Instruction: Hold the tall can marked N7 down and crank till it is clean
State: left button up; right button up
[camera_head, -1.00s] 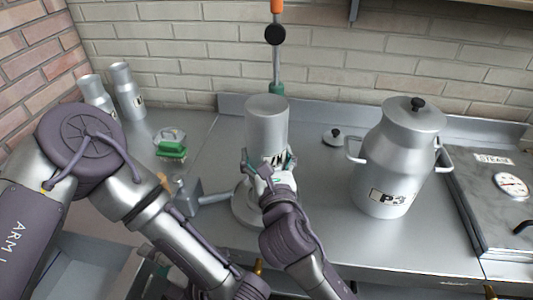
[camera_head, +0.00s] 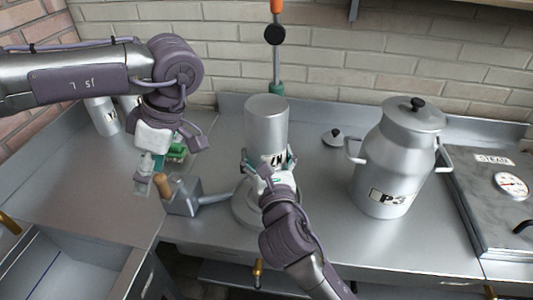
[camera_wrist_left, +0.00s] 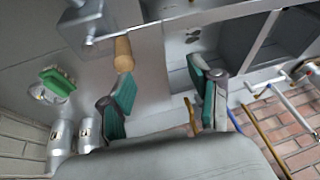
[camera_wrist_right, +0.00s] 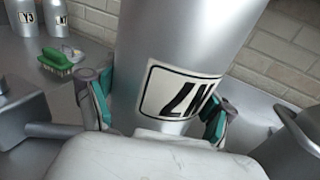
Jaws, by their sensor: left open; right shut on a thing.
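The tall can marked N7 (camera_head: 266,125) stands bottom-up on a round base (camera_head: 246,208); its label reads upside down in the right wrist view (camera_wrist_right: 182,92). My right gripper (camera_head: 268,160) is shut around the can's lower part, a finger on each side. A crank with a wooden handle (camera_head: 164,186) sits on a grey box (camera_head: 184,202) left of the base; the handle also shows in the left wrist view (camera_wrist_left: 123,54). My left gripper (camera_head: 150,178) is open and empty, just left of the handle in the head view. In the left wrist view the handle lies outside the fingers (camera_wrist_left: 163,95).
A large lidded can marked P3 (camera_head: 395,160) stands to the right, beside a panel with a gauge (camera_head: 490,200). A small lid (camera_head: 335,137) lies behind. A green brush (camera_head: 176,150) and small cans (camera_head: 103,115) are at back left. A sink (camera_head: 75,270) opens at front left.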

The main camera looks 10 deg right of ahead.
aim_at(159, 176)
pick_arm(q)
jog(key=w+r+m+h, duration=0.1)
jog(key=m, duration=0.1)
jog(key=w+r+m+h, duration=0.1)
jog(key=r+m, duration=0.1)
jog(key=w+r+m+h, duration=0.1)
jog(key=h, duration=0.1)
jog(key=shift+w+r+m, duration=0.15)
jog(key=shift+r+m, duration=0.25)
jog(key=shift+m+h, duration=0.4)
jog(key=shift+m, duration=0.4)
jog(key=f, duration=1)
jog(key=shift+w+a+f, duration=0.15)
jog(key=shift+w+f, duration=0.2)
jog(key=shift+f, duration=0.05)
grip_shut()
